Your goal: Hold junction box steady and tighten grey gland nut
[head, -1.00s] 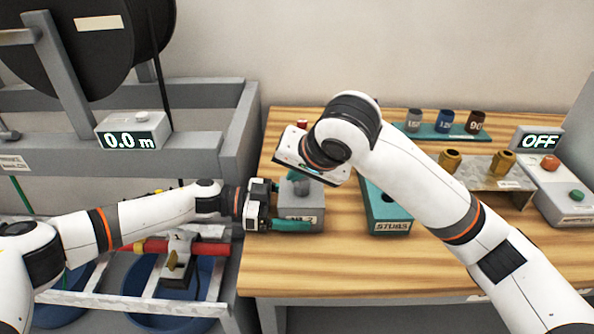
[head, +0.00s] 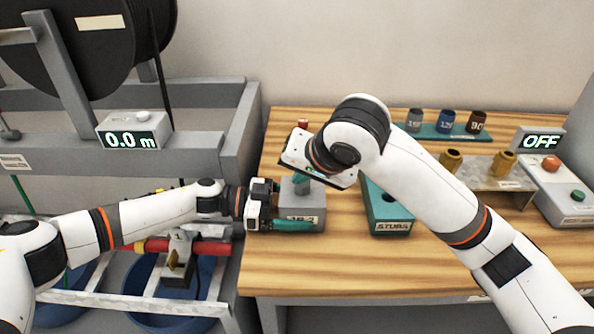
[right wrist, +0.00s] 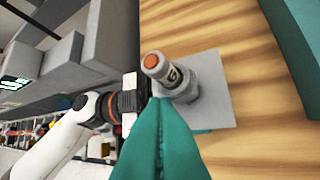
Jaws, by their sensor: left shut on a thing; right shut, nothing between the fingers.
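In the head view my right wrist hides part of the right gripper and nut.
A teal stubs tray (head: 391,228) stands right of the box. A rack (head: 447,131) with several labelled cups and a grey stand (head: 492,182) with brass parts are behind and to the right. The "OFF" display unit (head: 538,141) is at the far right. The front bench top is clear.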

